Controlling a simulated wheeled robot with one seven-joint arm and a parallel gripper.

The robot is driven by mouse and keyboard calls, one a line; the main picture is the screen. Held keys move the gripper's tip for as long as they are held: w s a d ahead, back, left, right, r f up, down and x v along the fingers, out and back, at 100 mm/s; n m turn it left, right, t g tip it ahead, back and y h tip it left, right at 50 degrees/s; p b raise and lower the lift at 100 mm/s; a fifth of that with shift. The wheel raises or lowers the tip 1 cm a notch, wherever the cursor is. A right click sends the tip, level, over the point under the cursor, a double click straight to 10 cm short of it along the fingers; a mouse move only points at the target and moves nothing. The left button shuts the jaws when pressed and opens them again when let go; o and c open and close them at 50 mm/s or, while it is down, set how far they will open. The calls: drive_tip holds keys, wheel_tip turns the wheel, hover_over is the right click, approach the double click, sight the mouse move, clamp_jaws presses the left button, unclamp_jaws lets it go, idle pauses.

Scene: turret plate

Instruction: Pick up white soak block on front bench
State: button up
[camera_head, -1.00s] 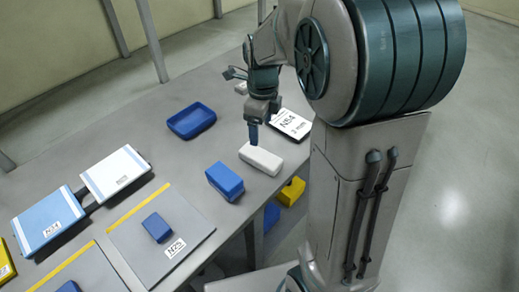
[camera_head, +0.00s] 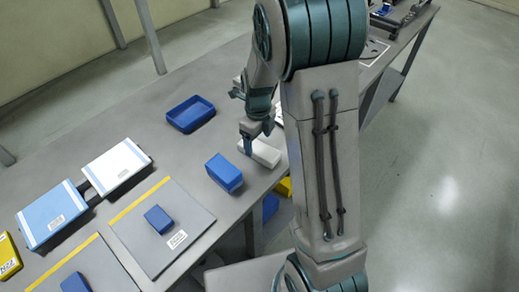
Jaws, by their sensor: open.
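The white soak block (camera_head: 265,154) lies on the grey front bench (camera_head: 165,150) near its right edge, partly hidden behind my arm's column. I see only one finger clearly, and nothing is held. Whether the finger touches the block cannot be told from this view.
A blue block (camera_head: 224,172) stands close left of the white block. An open blue tray (camera_head: 191,115) lies farther back. A grey plate with a small blue block (camera_head: 158,218), a white box (camera_head: 116,166) and a light blue box (camera_head: 52,215) are at left.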

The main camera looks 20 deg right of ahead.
sight(259, 147)
drive_tip(key=shift+f+p, duration=0.35)
drive_tip(key=shift+f, duration=1.75)
drive_tip(key=c, duration=1.1)
drive_tip(key=shift+r, duration=0.15)
